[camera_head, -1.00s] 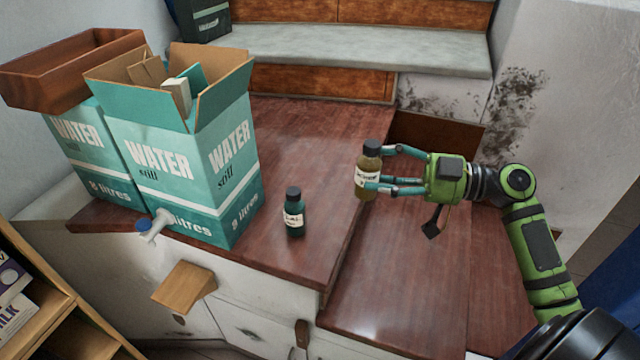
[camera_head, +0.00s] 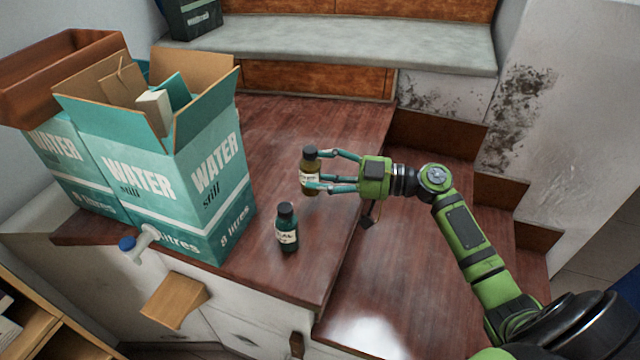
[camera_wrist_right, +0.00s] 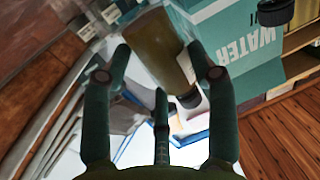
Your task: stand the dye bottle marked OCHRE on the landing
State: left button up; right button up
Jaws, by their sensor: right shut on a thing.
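My right gripper (camera_head: 317,171) is shut around a yellow-brown bottle (camera_head: 311,187) with a black cap and a pale label too small to read. The bottle is upright, over the dark red wooden landing (camera_head: 283,127); I cannot tell whether its base touches the wood. In the right wrist view the bottle (camera_wrist_right: 157,45) sits between the fingers (camera_wrist_right: 160,75). A dark teal bottle (camera_head: 288,240) with a black cap stands on the landing, nearer the front edge, with a label seeming to end in "AL". My left gripper is not in view.
Teal-and-white water boxes (camera_head: 160,185) fill the landing's left side, one open-topped, with a tap (camera_head: 140,240) at the front. A lower wooden step (camera_head: 410,250) lies to the right. A grey padded bench (camera_head: 340,47) is behind. Landing behind the bottles is clear.

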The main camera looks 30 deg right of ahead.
jog(key=shift+w+a+f, duration=0.15)
jog(key=shift+w, duration=0.05)
notch_tip(320, 180, down, 3)
jog(key=shift+f, duration=0.4)
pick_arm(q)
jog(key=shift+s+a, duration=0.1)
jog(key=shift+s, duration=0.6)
pick_arm(e)
jog(key=shift+f, duration=0.15)
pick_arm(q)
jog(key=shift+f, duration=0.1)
pick_arm(e)
jog(key=o, duration=1.3)
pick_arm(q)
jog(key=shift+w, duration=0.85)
